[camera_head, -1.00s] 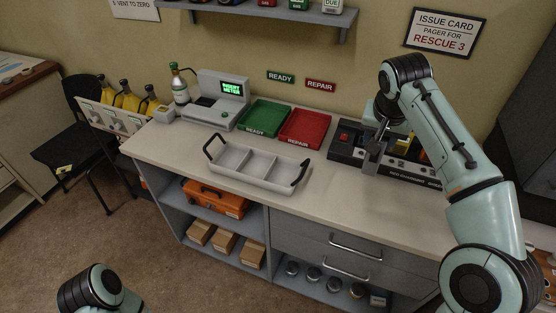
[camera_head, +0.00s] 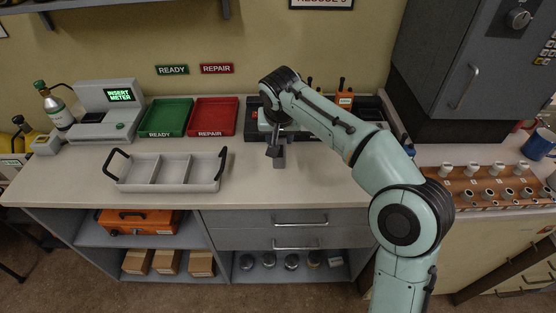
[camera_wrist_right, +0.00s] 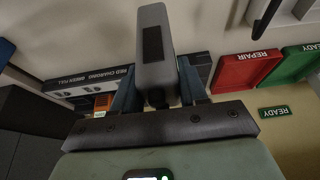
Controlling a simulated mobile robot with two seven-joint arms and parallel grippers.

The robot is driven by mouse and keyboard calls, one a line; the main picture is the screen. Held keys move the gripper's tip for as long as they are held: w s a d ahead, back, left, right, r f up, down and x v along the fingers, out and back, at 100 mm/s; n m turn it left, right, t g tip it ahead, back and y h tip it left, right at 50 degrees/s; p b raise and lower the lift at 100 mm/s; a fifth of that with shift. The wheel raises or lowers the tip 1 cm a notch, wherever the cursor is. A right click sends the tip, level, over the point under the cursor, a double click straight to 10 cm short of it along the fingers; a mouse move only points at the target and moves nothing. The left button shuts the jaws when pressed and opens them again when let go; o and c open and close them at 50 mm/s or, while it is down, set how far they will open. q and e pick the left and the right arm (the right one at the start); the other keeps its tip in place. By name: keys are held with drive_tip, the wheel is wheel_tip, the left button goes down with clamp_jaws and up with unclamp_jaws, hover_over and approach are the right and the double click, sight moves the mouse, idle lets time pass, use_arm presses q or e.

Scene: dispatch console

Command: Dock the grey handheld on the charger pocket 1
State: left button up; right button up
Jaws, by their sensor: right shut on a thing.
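My right gripper (camera_head: 277,143) is shut on the grey handheld (camera_head: 280,158) in front of the charger (camera_head: 252,127). In the right wrist view the grey handheld (camera_wrist_right: 153,45) is clamped between the two fingers, with a dark panel on its face. The charger is a long dark unit at the back of the counter, partly hidden behind my right arm; its label strip (camera_wrist_right: 88,82) shows in the wrist view. An orange handheld (camera_head: 344,99) stands in the charger. I cannot make out pocket 1 clearly. My left gripper is out of view.
A green READY tray (camera_head: 167,105) and a red REPAIR tray (camera_head: 213,118) lie left of the charger. A grey divided carrier (camera_head: 168,187) sits in front of them. A dark cabinet (camera_head: 455,60) stands at the right. The counter's front right (camera_head: 310,182) is clear.

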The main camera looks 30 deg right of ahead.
sight(279, 155)
drive_tip(key=shift+f+b, duration=0.55)
drive_tip(key=shift+f, duration=2.9)
drive_tip(key=shift+f, duration=0.1)
drive_tip(key=o, duration=1.3)
drive_tip(key=shift+f, duration=0.1)
drive_tip(key=shift+c, duration=0.2)
